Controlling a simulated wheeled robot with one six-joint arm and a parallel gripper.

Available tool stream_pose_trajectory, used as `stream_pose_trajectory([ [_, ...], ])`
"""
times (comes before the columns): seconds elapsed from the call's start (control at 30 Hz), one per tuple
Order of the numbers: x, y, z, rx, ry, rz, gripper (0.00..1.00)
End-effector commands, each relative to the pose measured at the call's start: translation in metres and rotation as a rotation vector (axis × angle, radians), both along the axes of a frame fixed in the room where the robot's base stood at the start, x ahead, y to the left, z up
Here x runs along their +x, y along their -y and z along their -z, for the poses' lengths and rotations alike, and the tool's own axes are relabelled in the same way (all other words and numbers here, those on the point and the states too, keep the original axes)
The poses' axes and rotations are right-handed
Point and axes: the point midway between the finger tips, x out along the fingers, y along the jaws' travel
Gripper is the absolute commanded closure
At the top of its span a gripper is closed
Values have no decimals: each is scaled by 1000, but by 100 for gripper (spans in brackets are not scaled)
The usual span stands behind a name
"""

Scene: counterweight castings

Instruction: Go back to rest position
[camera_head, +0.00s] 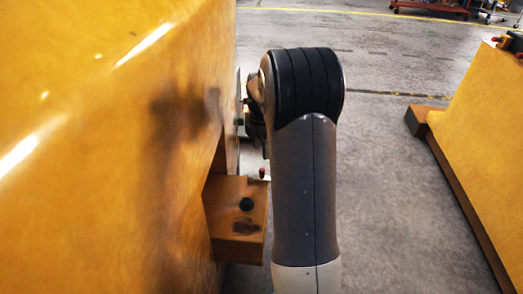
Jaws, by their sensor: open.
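My arm rises through the middle of the head view, and its dark rounded joint hides much of what lies behind it. My gripper (243,112) shows only in part at the left of that joint, close beside the large yellow-orange casting (95,150). It is open, and I see nothing held in it. Whether it touches the casting I cannot tell.
A second yellow-orange casting (485,140) stands at the right, with a brown beam (455,185) along its base. Bare concrete floor (390,190) lies between. A yellow floor line (400,15) and a red cart (430,8) are far back.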

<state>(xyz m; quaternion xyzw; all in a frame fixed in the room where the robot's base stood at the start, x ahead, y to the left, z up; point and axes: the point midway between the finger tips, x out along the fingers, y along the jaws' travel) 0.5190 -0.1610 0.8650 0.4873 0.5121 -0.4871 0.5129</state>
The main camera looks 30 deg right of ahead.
Motion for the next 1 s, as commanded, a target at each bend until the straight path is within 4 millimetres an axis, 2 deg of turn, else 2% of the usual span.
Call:
stream_pose_trajectory([
  [0.23,0,0,2,0,-1,0,59],
  [0.37,0,0,12,1,-3,0,59],
  [0.8,-1,0,91,2,-5,1,59],
  [1.0,-1,0,110,1,-1,4,59],
])
